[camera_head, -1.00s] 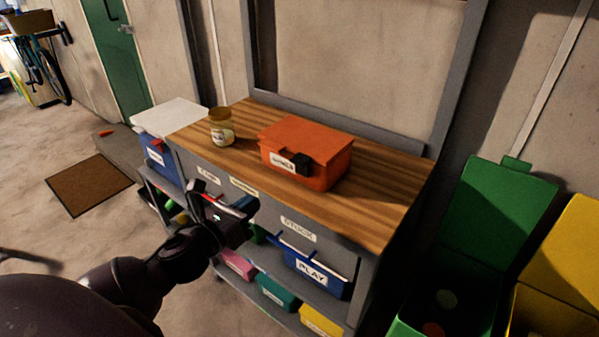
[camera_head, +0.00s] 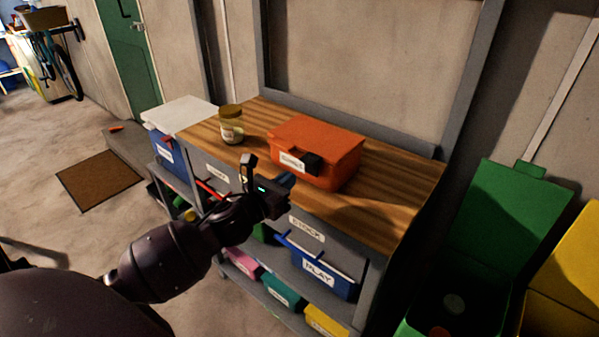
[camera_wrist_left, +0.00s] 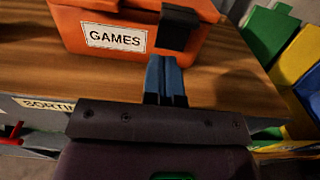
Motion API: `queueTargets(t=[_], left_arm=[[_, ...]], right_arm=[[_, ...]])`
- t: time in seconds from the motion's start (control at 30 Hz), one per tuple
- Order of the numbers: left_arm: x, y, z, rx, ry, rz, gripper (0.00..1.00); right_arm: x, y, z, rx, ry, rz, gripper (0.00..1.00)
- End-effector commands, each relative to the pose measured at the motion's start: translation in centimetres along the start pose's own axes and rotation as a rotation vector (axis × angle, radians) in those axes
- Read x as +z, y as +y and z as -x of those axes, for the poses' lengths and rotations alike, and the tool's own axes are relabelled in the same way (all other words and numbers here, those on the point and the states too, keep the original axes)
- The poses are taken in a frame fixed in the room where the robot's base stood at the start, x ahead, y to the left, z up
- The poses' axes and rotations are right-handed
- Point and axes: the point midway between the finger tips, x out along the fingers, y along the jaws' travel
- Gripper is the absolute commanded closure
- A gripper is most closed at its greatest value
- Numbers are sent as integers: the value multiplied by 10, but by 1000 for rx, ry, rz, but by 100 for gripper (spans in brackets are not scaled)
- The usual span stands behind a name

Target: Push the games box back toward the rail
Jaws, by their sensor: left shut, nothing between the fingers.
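The orange games box (camera_head: 318,150) with a black latch stands closed on the wooden bench top (camera_head: 385,205). Its GAMES label and front face also show in the left wrist view (camera_wrist_left: 75,30). My left gripper (camera_head: 289,179) is at the front of the box, low near the bench's front edge. In the left wrist view its blue fingers (camera_wrist_left: 163,72) are together and empty, pointing at the box front just below the latch. I cannot tell whether the fingertips touch the box. The grey rail (camera_head: 350,125) runs along the back of the bench, behind the box. My right gripper is not in view.
A jar (camera_head: 231,124) stands on the bench left of the box. A white-lidded blue bin (camera_head: 178,116) is at the bench's left end. Drawers and bins, including a PLAY bin (camera_head: 318,270), are below. Open green (camera_head: 495,215) and yellow (camera_head: 570,260) bins stand right.

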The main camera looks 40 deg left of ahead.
Motion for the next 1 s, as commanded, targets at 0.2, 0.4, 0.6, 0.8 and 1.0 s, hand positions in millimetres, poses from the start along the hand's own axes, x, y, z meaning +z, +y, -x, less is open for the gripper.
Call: queueTargets(t=[0.2, 0.4, 0.6, 0.8, 1.0], left_arm=[[-1, 0, -30, 0, 0, 1, 100], [0, 0, -44, -1, 1, 1, 100], [0, 0, -46, -1, 1, 1, 100], [0, 0, -46, -1, 1, 1, 100], [0, -1, -62, -2, -1, -1, 100]], right_arm=[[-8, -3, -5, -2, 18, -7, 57], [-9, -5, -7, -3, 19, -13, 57], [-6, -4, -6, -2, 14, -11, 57], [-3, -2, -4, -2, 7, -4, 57], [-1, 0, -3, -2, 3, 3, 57]])
